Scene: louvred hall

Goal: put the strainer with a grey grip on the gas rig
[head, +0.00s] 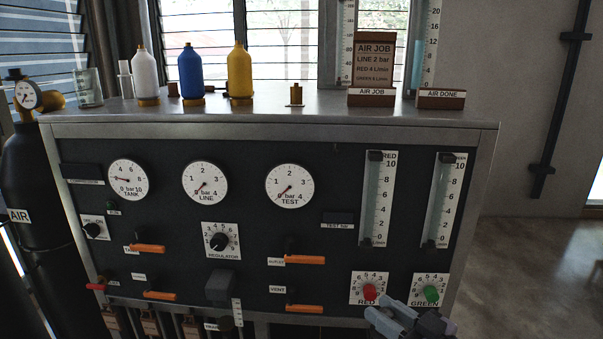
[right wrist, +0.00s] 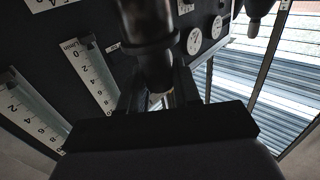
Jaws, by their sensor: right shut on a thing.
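The gas rig (head: 270,132) is a dark panel in a grey frame with dials, levers and flow tubes. My right gripper (head: 405,318) is at the bottom edge of the head view, in front of the panel near the red and green knobs. In the right wrist view the fingers (right wrist: 160,97) are shut on a dark grey cylindrical thing with a collar, seemingly the strainer with a grey grip (right wrist: 147,38). Its full shape is hidden, and it does not show clearly in the head view. My left gripper is not in view.
White (head: 144,75), blue (head: 191,72) and yellow (head: 239,72) bottle-shaped things stand on the rig's top. A small bare brass fitting (head: 296,96) stands right of them, then the AIR JOB card (head: 374,62). A dark gas cylinder (head: 35,170) is at left. Open floor lies right.

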